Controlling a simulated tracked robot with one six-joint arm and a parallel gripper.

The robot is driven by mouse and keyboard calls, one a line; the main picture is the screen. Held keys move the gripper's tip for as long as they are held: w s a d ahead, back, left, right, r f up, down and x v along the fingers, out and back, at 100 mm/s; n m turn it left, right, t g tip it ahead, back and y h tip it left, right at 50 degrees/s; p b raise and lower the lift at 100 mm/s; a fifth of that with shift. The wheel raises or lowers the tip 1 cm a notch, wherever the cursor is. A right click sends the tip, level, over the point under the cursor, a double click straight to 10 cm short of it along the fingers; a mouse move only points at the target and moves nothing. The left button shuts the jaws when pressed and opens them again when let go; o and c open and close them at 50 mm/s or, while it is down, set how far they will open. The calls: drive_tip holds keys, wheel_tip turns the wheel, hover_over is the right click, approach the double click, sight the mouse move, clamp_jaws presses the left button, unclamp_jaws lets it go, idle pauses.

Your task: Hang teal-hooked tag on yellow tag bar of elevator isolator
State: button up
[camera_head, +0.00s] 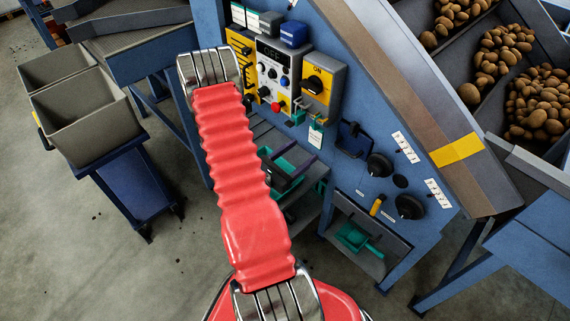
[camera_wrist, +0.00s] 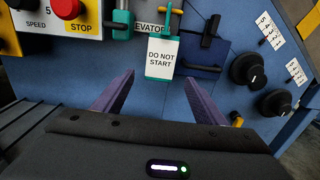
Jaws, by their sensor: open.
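The tag is a white card reading "DO NOT START" in a teal frame. It shows upright in the wrist view (camera_wrist: 161,58) in front of the blue panel, under the ELEVATOR label (camera_wrist: 149,29). In the head view the tag (camera_head: 315,137) is just below the yellow isolator (camera_head: 316,84) with the black knob and ON mark. The tag's hook top and the yellow bar are too small to tell whether they touch. My gripper (camera_wrist: 158,78) is open, its purple fingers to either side of the tag's lower end, with gaps. Its fingers are partly hidden in the head view.
A red stop button (camera_wrist: 67,8) and a teal piece (camera_wrist: 122,22) are left of the tag. Black knobs (camera_wrist: 248,69) stick out at the right. A dark blue piece (camera_head: 354,138) is on the panel. A lower bay holds a teal scoop (camera_head: 353,236).

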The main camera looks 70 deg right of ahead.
drive_tip(key=v, duration=0.6)
drive_tip(key=shift+w+a, duration=0.2)
drive_tip(key=shift+a, duration=0.1)
idle(0.5)
